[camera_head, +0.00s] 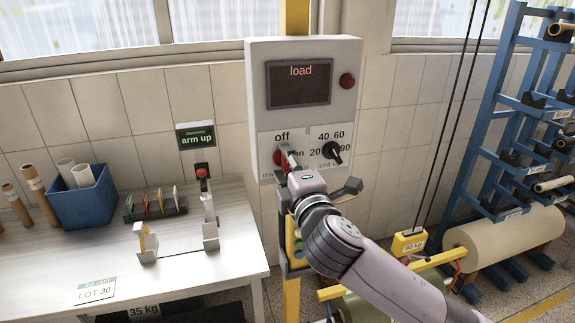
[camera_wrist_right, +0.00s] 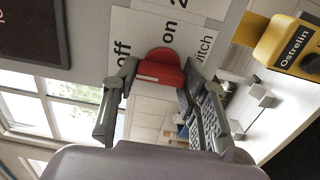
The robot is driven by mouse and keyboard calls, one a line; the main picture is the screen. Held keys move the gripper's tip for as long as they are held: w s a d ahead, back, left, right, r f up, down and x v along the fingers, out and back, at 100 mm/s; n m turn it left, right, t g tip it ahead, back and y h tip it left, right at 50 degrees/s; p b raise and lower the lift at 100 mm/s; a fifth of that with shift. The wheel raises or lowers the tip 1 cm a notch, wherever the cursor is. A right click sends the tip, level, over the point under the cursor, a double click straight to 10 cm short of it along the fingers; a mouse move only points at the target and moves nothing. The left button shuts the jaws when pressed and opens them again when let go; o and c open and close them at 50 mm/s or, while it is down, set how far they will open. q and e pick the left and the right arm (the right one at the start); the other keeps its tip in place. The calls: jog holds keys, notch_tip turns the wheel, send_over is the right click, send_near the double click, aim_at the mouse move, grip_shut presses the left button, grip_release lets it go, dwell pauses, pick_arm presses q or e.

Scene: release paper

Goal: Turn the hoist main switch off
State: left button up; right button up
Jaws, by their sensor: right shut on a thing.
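The hoist main switch is a red knob (camera_head: 281,157) low on the left of the grey control box (camera_head: 256,105). "off" is printed above it and "on" to its right. In the right wrist view the red knob (camera_wrist_right: 160,72) sits between the two fingers of my right gripper (camera_wrist_right: 156,82), which is shut on it. In the head view my right gripper (camera_head: 290,160) reaches up to the knob from below and covers part of it. I cannot tell exactly which way the knob points. My left gripper is not in view.
A black dial (camera_head: 332,152) with numbers sits right of the switch. Above are a "load" display (camera_head: 299,87) and a red button (camera_head: 347,81). A worktable (camera_head: 190,285) stands left, a blue rack (camera_head: 500,110) right. A yellow hoist block (camera_head: 408,243) hangs beside my arm.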

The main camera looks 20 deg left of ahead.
jog(key=shift+f, duration=0.1)
dwell(0.4)
jog(key=o, duration=1.2)
jog(key=shift+c, duration=0.2)
jog(key=v, duration=1.2)
jog(key=shift+w, duration=0.1)
